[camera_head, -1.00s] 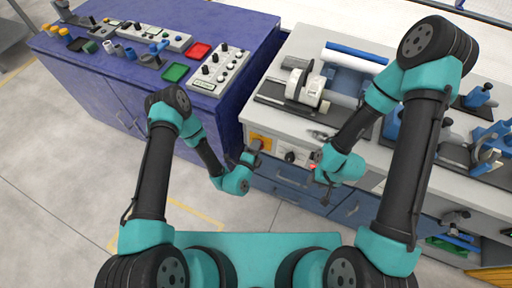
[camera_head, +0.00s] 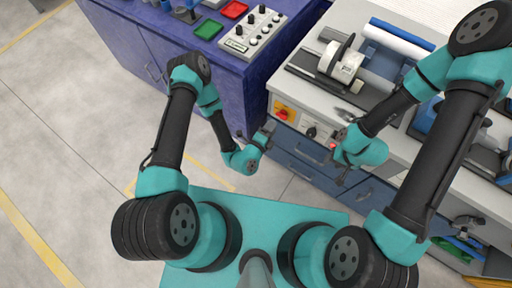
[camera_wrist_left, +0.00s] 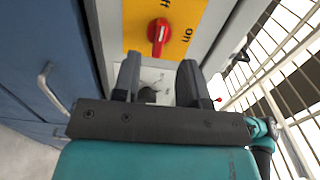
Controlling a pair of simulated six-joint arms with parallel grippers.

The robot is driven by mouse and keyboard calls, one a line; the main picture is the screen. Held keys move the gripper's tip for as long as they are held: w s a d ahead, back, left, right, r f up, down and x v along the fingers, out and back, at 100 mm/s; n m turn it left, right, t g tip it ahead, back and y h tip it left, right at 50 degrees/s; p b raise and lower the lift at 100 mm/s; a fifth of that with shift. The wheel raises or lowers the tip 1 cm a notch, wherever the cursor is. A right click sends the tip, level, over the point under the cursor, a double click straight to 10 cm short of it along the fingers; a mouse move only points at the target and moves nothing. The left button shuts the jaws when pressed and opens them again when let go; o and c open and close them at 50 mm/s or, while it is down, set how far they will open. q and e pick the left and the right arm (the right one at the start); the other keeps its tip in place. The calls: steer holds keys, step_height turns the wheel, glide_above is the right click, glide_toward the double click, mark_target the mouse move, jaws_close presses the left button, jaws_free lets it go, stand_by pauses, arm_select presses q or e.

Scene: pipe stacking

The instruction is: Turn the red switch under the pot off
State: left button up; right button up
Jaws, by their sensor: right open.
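The red switch (camera_head: 283,114) sits on a yellow plate on the front of the light grey bench. In the left wrist view the red switch (camera_wrist_left: 158,36) is upright in the picture, with "off" printed above it and "on" to its right. My left gripper (camera_head: 268,128) is just in front of the plate in the head view. In the wrist view the left gripper (camera_wrist_left: 160,72) has its fingers apart, with nothing between them, below the switch and not touching it. My right gripper (camera_head: 341,172) is open by the bench front, further right. I cannot make out a pot.
A black knob (camera_head: 311,132) and a red button (camera_head: 332,146) are right of the switch. A white and grey machine (camera_head: 342,62) stands on the bench above. Blue drawers (camera_head: 300,168) lie below. A purple cabinet (camera_head: 235,90) stands to the left. The floor at left is clear.

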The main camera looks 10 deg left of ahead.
arm_select(q)
steer(key=v, duration=1.1)
steer(key=shift+s, duration=0.15)
steer(key=s+d+r+m+g+h, duration=0.3)
steer(key=d+r+m+g+h, duration=0.15)
steer(key=m+h, duration=0.35)
steer(key=s+a+r+m+g, duration=0.1)
steer(key=s+a+m+g, duration=0.1)
steer(key=s+m+g, duration=0.6)
steer(key=s+a+r+m+g, duration=0.1)
steer(key=s+a+m+g, duration=0.25)
steer(key=m+g, duration=0.8)
steer(key=w+a+f+m+t+y, duration=0.1)
steer(key=a+f+m+y, duration=0.5)
steer(key=a+m+y, duration=0.55)
steer(key=w+a+r+m+t, duration=0.1)
steer(key=w+a+m+t, duration=0.1)
steer(key=w+m+t, duration=0.5)
steer(key=w+m, duration=0.1)
steer(key=w, duration=0.5)
steer(key=shift+w+a+r+m, duration=0.2)
steer(key=shift+w+a+m, duration=0.05)
steer(key=shift+w+m, duration=0.05)
